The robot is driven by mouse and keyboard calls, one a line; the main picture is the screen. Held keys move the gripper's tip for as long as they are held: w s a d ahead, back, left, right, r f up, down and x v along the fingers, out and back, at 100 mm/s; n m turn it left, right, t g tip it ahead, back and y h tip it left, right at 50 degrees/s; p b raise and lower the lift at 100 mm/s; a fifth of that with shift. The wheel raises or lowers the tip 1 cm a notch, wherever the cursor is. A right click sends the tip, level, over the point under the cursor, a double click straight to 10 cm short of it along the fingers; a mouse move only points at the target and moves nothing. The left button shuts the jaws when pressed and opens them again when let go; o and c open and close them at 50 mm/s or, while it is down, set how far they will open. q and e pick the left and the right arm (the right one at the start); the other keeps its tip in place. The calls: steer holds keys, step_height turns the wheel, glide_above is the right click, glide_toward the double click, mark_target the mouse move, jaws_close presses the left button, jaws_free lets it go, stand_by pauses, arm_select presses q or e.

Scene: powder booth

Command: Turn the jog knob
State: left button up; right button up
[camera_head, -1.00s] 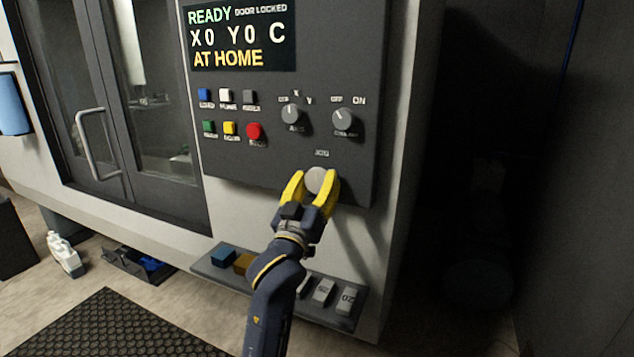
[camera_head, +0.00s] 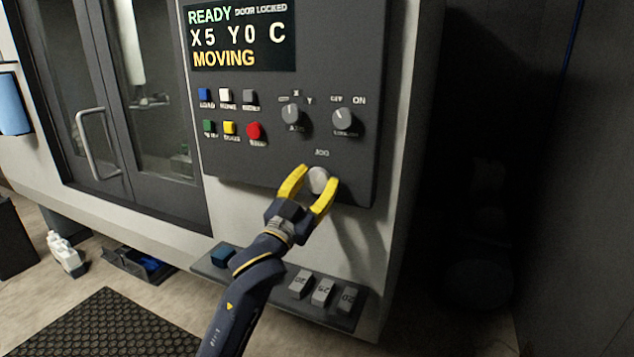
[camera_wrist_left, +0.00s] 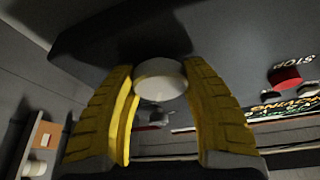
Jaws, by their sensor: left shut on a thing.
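The jog knob (camera_head: 318,180) is a round, light grey knob under the JOG label, low on the dark control panel (camera_head: 350,60). My left gripper (camera_head: 308,186) has its yellow fingers shut on the knob, one on each side. In the left wrist view the knob (camera_wrist_left: 160,79) sits between the two fingertips (camera_wrist_left: 160,88). The display (camera_head: 240,38) reads READY, DOOR LOCKED, X5 Y0 C and MOVING. My right gripper is not in view.
Above the jog knob are the axis selector (camera_head: 291,114), an OFF/ON selector (camera_head: 343,119) and several coloured buttons, including a red one (camera_head: 254,131). A shelf (camera_head: 332,314) below holds several blocks. The door (camera_head: 160,90) is closed at left.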

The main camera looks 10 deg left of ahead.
arm_select(q)
steer(key=m+g+h, duration=0.1)
steer(key=m, duration=0.2)
steer(key=m+g+h, duration=0.1)
steer(key=m, duration=0.2)
steer(key=shift+a+r+m+h, duration=0.1)
steer(key=shift+r+m+h, duration=0.05)
steer(key=shift+m+h, duration=0.2)
steer(key=m+g, duration=0.1)
steer(key=m, duration=0.2)
steer(key=m+g+h, duration=0.1)
steer(key=m, duration=0.2)
steer(key=shift+r+m, duration=0.1)
steer(key=shift+m, duration=0.15)
steer(key=m+g, duration=0.2)
steer(key=m, duration=0.3)
steer(key=m+g+y, duration=0.1)
steer(key=m, duration=0.2)
steer(key=shift+m, duration=0.3)
steer(key=shift+m+g+y, duration=0.4)
steer(key=shift+m+y, duration=0.05)
steer(key=shift+m, duration=0.15)
steer(key=shift+f, duration=0.2)
steer(key=o, duration=1.2)
steer(key=shift+d, duration=0.2)
steer(key=shift+o, duration=0.2)
steer(key=shift+a, duration=0.1)
